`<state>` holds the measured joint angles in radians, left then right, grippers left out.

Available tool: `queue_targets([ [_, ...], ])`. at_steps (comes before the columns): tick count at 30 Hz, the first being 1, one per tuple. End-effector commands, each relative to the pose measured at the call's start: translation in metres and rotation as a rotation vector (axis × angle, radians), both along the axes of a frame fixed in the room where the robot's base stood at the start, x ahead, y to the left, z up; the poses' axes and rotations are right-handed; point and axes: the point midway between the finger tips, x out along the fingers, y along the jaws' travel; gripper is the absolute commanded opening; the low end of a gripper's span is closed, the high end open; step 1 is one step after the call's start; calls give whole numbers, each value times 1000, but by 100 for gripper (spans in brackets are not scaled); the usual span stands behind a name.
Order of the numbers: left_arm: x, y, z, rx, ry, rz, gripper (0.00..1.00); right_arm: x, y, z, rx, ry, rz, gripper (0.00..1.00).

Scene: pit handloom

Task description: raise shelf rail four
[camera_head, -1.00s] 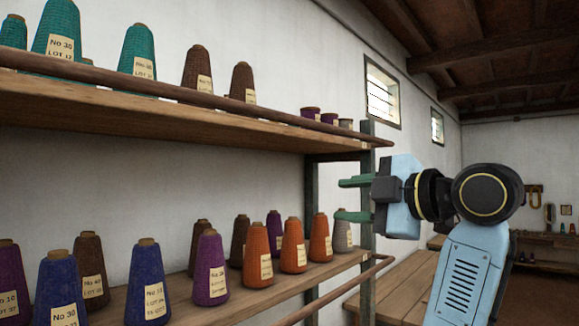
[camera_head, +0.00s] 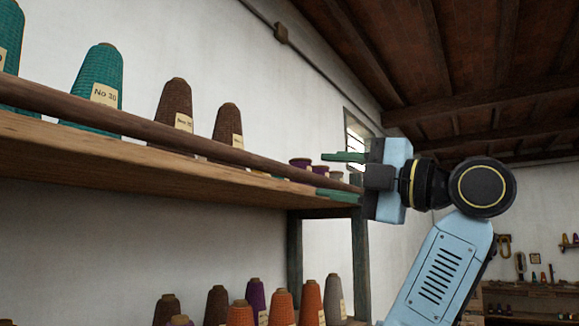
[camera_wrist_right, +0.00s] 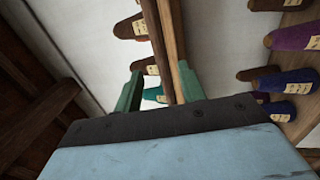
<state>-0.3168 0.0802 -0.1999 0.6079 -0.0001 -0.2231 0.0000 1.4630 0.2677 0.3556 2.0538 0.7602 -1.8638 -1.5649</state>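A long brown round rail (camera_head: 150,131) runs along the front edge of the upper shelf, ending near my right gripper. It also shows in the right wrist view (camera_wrist_right: 156,35), running toward the space between the fingers. No number shows on the rail. My right gripper (camera_head: 342,176) is open at the rail's far end, with one green finger above the rail and the other lower, at the shelf edge. In the right wrist view the fingers (camera_wrist_right: 158,90) stand apart on either side of the rail. I cannot tell whether they touch it. My left gripper is not in view.
The upper shelf board (camera_head: 150,174) carries teal cones (camera_head: 97,90), brown cones (camera_head: 173,114) and small purple spools behind the rail. Orange cones (camera_head: 281,308) and others stand on the shelf below. A dark post (camera_head: 360,260) supports the shelf end. Beams cross the ceiling.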

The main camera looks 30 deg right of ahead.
Motion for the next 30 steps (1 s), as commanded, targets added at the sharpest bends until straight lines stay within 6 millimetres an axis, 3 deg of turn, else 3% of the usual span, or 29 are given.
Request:
queue_targets([
  [5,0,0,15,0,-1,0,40,36,16,10,2,5,6,40],
  [12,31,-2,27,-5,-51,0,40,68,28,16,2,3,3,40],
  [25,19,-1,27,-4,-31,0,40,76,31,16,1,1,-1,40],
  [30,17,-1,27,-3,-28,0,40,76,31,16,1,1,-1,18],
])
